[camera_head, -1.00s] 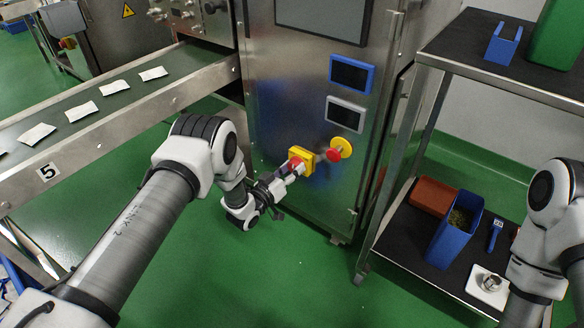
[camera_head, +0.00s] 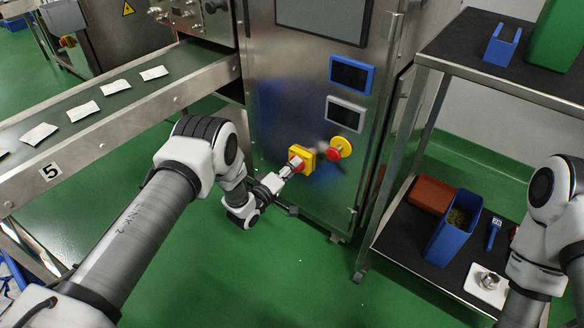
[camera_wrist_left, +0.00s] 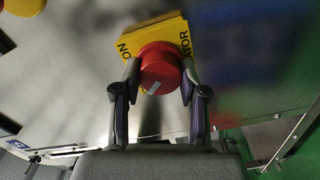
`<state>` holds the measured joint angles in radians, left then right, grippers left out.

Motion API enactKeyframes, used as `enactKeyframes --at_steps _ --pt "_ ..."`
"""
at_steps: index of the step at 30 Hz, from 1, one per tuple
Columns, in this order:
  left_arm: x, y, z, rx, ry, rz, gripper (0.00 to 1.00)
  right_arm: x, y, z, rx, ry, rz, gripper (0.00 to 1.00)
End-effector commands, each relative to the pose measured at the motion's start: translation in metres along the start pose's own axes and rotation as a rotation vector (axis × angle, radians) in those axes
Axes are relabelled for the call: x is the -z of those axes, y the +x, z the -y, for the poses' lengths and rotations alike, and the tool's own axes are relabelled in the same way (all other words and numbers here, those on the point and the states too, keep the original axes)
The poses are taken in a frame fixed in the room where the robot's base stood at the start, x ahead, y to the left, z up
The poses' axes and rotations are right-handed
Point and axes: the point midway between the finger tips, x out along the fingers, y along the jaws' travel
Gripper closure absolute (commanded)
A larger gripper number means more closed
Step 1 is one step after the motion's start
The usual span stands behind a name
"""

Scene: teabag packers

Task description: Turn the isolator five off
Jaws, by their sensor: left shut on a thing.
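The isolator is a yellow housing (camera_head: 305,155) with a red rotary knob (camera_head: 296,163), low on the steel cabinet front.
A yellow-based red button (camera_head: 340,147) sits right of the isolator. The conveyor (camera_head: 120,107) at left carries several white teabags and a "5" label (camera_head: 50,171). A steel rack at right holds a blue container (camera_head: 453,228). Green floor is open below the cabinet.

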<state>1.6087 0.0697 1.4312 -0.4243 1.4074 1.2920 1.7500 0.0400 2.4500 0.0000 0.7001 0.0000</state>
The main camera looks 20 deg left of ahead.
Motion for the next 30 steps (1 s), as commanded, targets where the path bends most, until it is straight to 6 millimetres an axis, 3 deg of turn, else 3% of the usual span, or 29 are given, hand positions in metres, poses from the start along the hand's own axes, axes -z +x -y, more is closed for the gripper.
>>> enactKeyframes --at_steps 22,23,24,25,30 --pt "0.0010 0.0005 -0.0004 -0.002 -0.104 -0.002 0.93 0.0000 -0.0004 0.0000 0.000 0.000 0.000 0.60" --pt "0.0010 0.0005 -0.0004 -0.002 -0.104 -0.002 0.51 0.0000 -0.0004 0.0000 0.000 0.000 0.000 0.60" --pt "0.0010 0.0005 -0.0004 -0.002 -0.104 -0.002 0.37 0.0000 -0.0004 0.0000 0.000 0.000 0.000 0.60" --pt "0.0009 0.0005 -0.0004 -0.001 -0.103 -0.002 0.33 0.0000 -0.0004 0.0000 0.000 0.000 0.000 0.60" --pt "0.0005 0.0002 -0.0001 -0.001 -0.103 -0.001 0.33 0.0000 -0.0004 0.0000 0.000 0.000 0.000 0.60"
